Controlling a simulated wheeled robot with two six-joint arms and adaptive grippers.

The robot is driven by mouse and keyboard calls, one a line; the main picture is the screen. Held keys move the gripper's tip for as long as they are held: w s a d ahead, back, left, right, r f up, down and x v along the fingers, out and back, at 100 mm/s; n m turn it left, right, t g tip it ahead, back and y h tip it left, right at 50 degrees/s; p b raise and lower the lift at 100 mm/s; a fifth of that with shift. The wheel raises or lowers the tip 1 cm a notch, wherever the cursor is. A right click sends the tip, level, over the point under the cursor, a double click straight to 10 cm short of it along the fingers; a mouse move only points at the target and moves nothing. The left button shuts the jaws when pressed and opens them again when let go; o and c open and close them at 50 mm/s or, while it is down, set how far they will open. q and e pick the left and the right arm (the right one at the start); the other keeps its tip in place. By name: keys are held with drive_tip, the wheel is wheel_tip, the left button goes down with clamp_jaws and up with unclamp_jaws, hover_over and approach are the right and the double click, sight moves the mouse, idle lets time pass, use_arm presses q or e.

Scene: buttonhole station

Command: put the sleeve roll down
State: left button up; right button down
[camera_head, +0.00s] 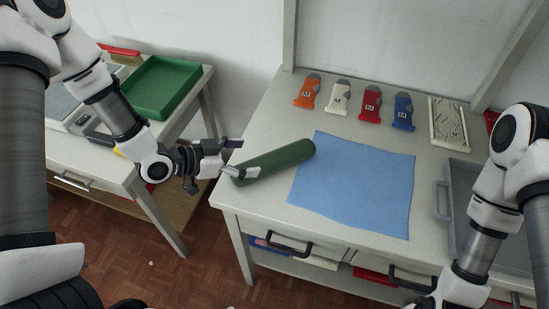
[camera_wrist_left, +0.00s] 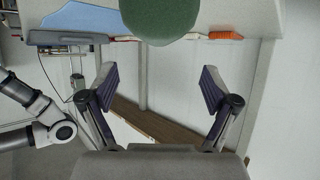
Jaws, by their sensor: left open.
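The sleeve roll (camera_head: 278,160) is a dark green cylinder. It lies on the light worktable near its left edge, and its far end is at the blue cloth. My left gripper (camera_head: 241,158) is open at the roll's near left end, with its fingers spread on either side of that end. In the left wrist view, the roll's round end (camera_wrist_left: 160,14) shows at the top, beyond the open, empty fingers (camera_wrist_left: 161,88). I cannot tell whether a finger touches the roll. My right arm is at the right, but its gripper is out of view.
The blue cloth (camera_head: 362,185) lies flat beside the roll. A grey tray (camera_head: 461,205) is at the right. A green tray (camera_head: 160,88) sits on the side table. A floor gap separates the tables.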

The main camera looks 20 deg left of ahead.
sight(270, 157)
use_arm(q)
drive_tip(key=shift+x, duration=0.85)
drive_tip(key=p+x, duration=0.1)
drive_tip(key=x, duration=0.4)
drive_tip(key=shift+s+d+f, duration=0.1)
drive_tip(key=shift+d+f, duration=0.05)
drive_tip(key=shift+s, duration=0.1)
drive_tip(key=c, duration=1.6)
